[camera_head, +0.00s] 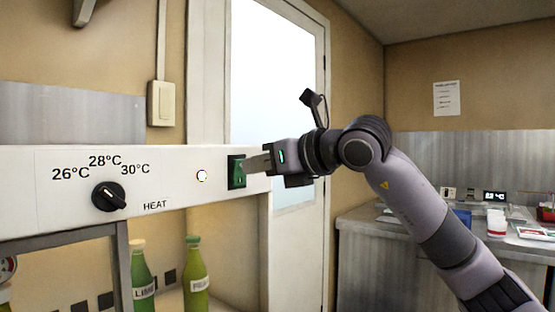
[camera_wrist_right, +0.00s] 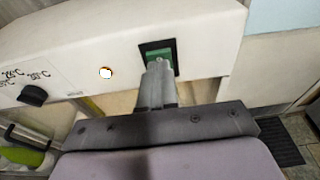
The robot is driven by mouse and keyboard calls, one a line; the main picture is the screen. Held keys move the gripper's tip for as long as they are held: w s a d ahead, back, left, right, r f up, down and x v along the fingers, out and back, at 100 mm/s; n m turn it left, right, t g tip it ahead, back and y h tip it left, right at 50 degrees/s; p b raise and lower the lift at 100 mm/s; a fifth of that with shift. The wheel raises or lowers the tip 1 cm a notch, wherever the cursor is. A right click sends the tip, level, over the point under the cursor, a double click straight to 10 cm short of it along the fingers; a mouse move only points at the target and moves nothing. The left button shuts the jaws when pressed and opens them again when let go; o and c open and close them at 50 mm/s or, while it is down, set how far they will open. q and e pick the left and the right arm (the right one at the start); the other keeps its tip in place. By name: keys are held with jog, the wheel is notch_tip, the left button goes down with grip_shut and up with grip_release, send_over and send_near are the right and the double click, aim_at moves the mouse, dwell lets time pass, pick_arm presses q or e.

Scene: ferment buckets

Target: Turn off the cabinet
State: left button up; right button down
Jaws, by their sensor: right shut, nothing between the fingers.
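The cabinet's white top panel (camera_head: 60,215) runs across the left of the head view. It carries a black heat knob (camera_head: 108,197), a small round lamp (camera_head: 202,176) that shows white, and a green rocker switch (camera_head: 235,172) in a black frame. My right gripper (camera_head: 250,163) is shut and empty, with its fingertips at the switch. In the right wrist view the fingertips (camera_wrist_right: 158,68) overlap the lower part of the green switch (camera_wrist_right: 160,56); whether they press it I cannot tell. The lamp (camera_wrist_right: 106,72) and knob (camera_wrist_right: 33,95) also show there. My left gripper is not in view.
Green bottles (camera_head: 196,280) stand under the panel. A white door (camera_head: 300,240) is behind my gripper. A metal counter (camera_head: 375,225) at the right holds a digital clock (camera_head: 494,196) and small items. A beige wall switch (camera_head: 161,103) is above the panel.

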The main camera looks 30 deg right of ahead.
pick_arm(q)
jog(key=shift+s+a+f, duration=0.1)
pick_arm(e)
jog(key=shift+w+a, duration=0.1)
jog(key=shift+w, duration=0.25)
pick_arm(q)
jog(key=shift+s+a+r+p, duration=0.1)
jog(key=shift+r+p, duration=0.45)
jog(key=shift+p, duration=0.2)
pick_arm(e)
jog(key=shift+w+r+g, duration=0.1)
jog(key=shift+w+g, duration=0.1)
jog(key=shift+g, duration=0.1)
